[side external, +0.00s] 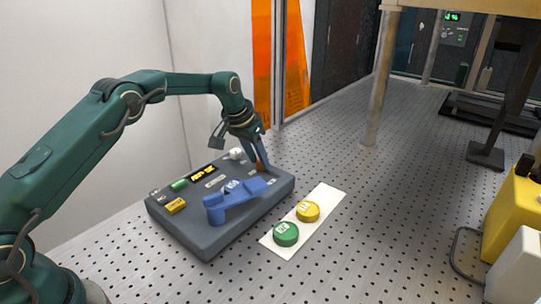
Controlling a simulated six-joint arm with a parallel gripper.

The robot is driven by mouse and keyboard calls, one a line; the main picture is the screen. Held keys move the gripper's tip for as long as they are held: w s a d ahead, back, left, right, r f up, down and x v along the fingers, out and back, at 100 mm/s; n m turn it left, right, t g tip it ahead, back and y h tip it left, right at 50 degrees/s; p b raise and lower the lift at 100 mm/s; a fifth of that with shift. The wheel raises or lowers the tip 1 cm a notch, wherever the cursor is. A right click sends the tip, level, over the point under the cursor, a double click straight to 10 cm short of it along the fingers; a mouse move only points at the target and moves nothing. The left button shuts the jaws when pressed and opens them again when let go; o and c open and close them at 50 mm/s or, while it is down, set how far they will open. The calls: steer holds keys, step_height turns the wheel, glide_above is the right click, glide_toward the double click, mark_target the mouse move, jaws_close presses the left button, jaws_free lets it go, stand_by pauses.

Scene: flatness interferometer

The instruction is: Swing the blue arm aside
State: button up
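The blue arm (238,194) lies across the top of a dark grey instrument box (218,241). Its rounded, thicker end is at the near left and its other end points to the far right. My gripper (258,167) points down over the far right part of the box, at or just above the far end of the blue arm. A brown-orange patch shows between or on the fingers; I cannot tell what it is. Whether the fingers touch the blue arm, and how wide they are apart, is too small to tell.
The box also carries a yellow block (176,206), a green button (179,184), a small display (203,171) and a white knob (236,153). A white strip (270,241) to the right bears a green disc (286,234) and a yellow disc (308,211).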

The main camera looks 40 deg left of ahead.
mark_target(237, 199)
steer(key=shift+s+a+r+h, duration=0.3)
steer(key=shift+s+a+r, duration=0.1)
steer(key=shift+a+r, duration=0.15)
jaws_close()
steer(key=s+a+r+h, duration=0.1)
steer(key=s, duration=0.1)
steer(key=s+a+r+m+g+h, duration=0.1)
steer(key=s+a+r+m, duration=0.1)
steer(key=s+a+r, duration=0.1)
steer(key=shift+s+g+h, duration=0.3)
steer(key=shift+h, duration=0.1)
steer(key=s+a+r+m+h, duration=0.1)
steer(key=s+r+m+h, duration=0.25)
steer(key=s+r, duration=0.2)
steer(key=shift+n, duration=0.25)
steer(key=x, duration=0.7)
steer(key=d+x, duration=0.1)
steer(key=x, duration=0.2)
steer(key=shift+s+r, duration=0.15)
steer(key=shift+s, duration=0.05)
steer(key=shift+s+d, duration=0.2)
steer(key=shift+d, duration=0.4)
steer(key=shift+s+d, duration=0.2)
steer(key=shift+d, duration=0.45)
